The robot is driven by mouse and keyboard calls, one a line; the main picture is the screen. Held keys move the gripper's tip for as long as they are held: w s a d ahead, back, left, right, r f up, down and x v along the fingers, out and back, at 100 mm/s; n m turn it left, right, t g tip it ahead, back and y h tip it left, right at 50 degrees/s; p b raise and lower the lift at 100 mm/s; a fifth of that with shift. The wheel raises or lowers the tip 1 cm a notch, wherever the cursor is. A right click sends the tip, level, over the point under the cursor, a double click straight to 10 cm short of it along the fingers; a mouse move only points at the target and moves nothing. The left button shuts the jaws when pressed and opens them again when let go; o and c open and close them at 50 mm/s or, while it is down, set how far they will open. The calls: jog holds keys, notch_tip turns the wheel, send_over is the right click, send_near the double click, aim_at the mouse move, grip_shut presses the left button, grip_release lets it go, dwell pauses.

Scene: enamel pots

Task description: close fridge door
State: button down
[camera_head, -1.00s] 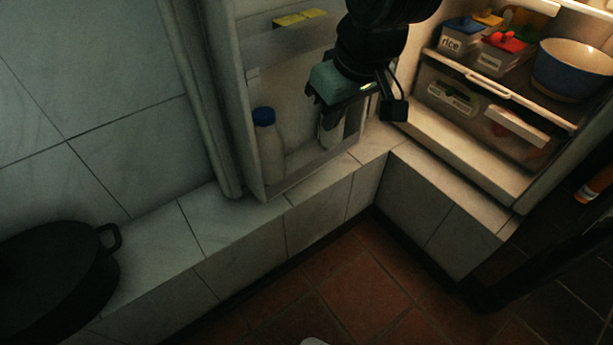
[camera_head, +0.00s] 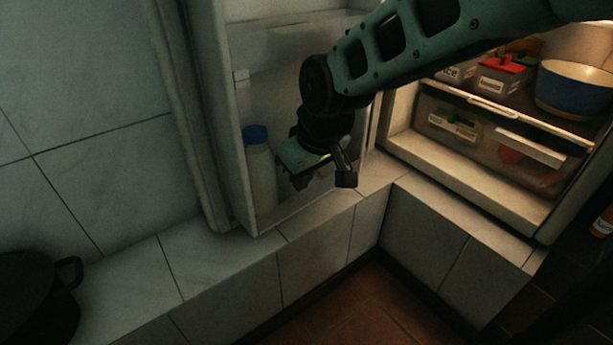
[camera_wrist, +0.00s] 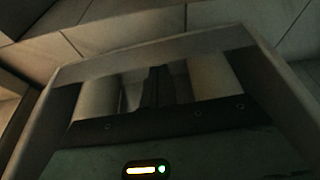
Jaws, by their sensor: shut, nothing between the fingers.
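The fridge door (camera_head: 268,42) stands wide open at the left of the fridge in the head view, its inner shelves facing me. A white bottle with a blue cap (camera_head: 262,170) stands in its lower shelf. My gripper (camera_head: 308,180) is in front of the door's inner side, just right of the bottle, pointing down into the lower shelf area. In the wrist view my gripper (camera_wrist: 157,88) shows dark fingers together, with nothing between them, and the shelf's front bar (camera_wrist: 150,55) lies beyond. Whether the fingers touch the door is hidden.
The lit fridge interior (camera_head: 490,100) holds a blue bowl (camera_head: 575,88), a red-lidded box (camera_head: 502,72) and a clear drawer (camera_head: 450,122). A tiled ledge (camera_head: 215,262) runs below the door. A dark pot (camera_head: 35,300) sits on it at lower left.

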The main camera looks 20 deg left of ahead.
jog(key=shift+f, duration=0.1)
dwell(0.4)
jog(key=w+d+n+g+p, duration=0.1)
jog(key=w+d+n+p, duration=0.2)
jog(key=d+p, duration=0.5)
jog(key=w+d+n+g+p, duration=0.2)
jog(key=d+n+p, duration=0.4)
jog(key=d, duration=1)
jog(key=shift+w+d+n+p, duration=0.3)
jog(key=shift+w+p, duration=0.25)
jog(key=shift+p, duration=0.9)
